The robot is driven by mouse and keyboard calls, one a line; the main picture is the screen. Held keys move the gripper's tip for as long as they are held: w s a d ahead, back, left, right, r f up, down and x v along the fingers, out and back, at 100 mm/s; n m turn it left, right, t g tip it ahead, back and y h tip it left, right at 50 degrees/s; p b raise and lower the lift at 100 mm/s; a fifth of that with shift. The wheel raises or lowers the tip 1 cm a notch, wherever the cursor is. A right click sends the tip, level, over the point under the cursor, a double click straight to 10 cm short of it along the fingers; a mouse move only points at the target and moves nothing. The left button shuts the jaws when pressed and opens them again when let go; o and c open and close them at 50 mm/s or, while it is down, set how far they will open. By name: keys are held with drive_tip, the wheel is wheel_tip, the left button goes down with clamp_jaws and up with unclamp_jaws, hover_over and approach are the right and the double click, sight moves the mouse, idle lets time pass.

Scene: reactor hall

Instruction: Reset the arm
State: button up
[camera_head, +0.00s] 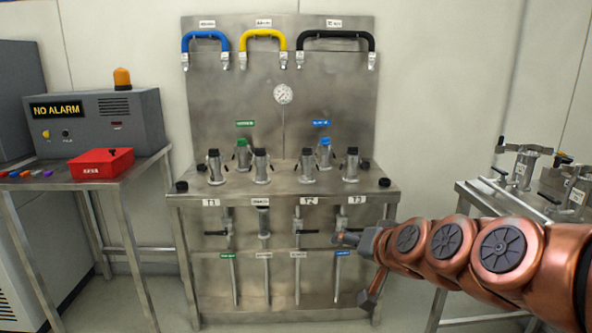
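My copper-coloured arm reaches in from the lower right. My gripper (357,269) is at its left end, in front of the lower right part of the steel bench (284,199). Its two grey fingers are spread apart, one pointing left at the height of the valve handles and one pointing down. Nothing shows between them. The gripper and arm hide part of the bench's lower right front and its right leg. I cannot tell whether the upper finger touches anything behind it.
Several capped fittings stand on the bench, with blue (205,37), yellow (263,36) and black (336,36) hoses above. A side table with an alarm box (95,122) and a red box (101,163) is left. Another table with metal fittings (523,165) is right.

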drive_tip(key=s+d+f+n+g+h, duration=0.1)
drive_tip(key=s+f+n+g, duration=0.1)
drive_tip(key=s+f+g, duration=0.55)
drive_tip(key=s+d+f+n+g+h, duration=0.1)
drive_tip(key=s+f+g, duration=0.1)
drive_tip(key=s+f, duration=0.95)
drive_tip(key=s+d+r+g+h, duration=0.1)
drive_tip(key=s+d+r+g, duration=0.1)
drive_tip(key=s, duration=0.6)
drive_tip(key=s+d+r+g+h, duration=0.1)
drive_tip(key=s+d+g, duration=0.15)
drive_tip(key=s, duration=0.55)
wheel_tip(320, 180, up, 20)
drive_tip(key=t+p, duration=0.1)
drive_tip(key=p, duration=1.7)
drive_tip(key=shift+w+a+f, duration=0.15)
drive_tip(key=shift+w+f, duration=0.1)
drive_tip(key=shift+w, duration=0.1)
